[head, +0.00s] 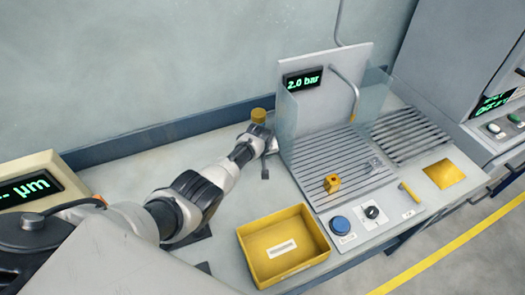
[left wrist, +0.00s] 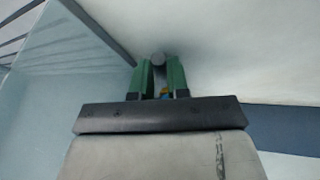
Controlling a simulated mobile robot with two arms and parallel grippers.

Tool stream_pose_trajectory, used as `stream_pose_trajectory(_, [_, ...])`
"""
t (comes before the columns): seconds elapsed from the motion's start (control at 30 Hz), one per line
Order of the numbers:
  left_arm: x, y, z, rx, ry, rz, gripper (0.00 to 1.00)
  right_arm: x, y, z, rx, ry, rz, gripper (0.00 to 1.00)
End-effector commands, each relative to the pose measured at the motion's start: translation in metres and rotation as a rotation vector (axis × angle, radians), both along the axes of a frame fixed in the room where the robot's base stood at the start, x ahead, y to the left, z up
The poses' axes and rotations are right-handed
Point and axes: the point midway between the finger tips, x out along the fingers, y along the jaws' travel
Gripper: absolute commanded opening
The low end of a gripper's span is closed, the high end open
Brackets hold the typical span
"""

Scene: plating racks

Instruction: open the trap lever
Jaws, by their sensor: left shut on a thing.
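My left gripper (head: 270,145) is at the left side of the rinse booth (head: 325,150), low beside its clear side panel. In the left wrist view its two green fingers (left wrist: 159,80) are shut on a grey round-ended piece (left wrist: 158,59), which looks like the trap lever. A small yellow bit shows between the fingers. In the head view the arm and gripper hide most of the lever, so its angle cannot be told. My right gripper is in neither view.
A yellow cap (head: 258,115) stands just behind the gripper. A yellow tray (head: 284,246) lies at the front of the bench. A small brass block (head: 332,183) sits on the booth's slatted grate. A blue button (head: 340,225) and a dial (head: 372,212) are on the front panel.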

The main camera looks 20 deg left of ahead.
Motion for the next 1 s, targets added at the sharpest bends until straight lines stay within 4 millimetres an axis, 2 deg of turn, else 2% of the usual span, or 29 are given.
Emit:
stream_pose_trajectory(0.3, [0.0041,-0.0054,0.0009,-0.002,-0.002,0.131,0.0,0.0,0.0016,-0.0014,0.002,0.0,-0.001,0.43])
stream_pose_trajectory(0.87, [0.0048,-0.0064,0.0011,-0.002,-0.001,0.16,0.0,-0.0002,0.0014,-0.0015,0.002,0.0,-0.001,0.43])
stream_pose_trajectory(0.9, [0.0049,-0.0063,0.0011,-0.002,-0.002,0.16,0.19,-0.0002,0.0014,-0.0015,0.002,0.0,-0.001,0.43])
stream_pose_trajectory(1.0, [0.0048,-0.0063,0.001,-0.002,-0.001,0.16,0.34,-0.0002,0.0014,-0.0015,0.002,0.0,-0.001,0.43])
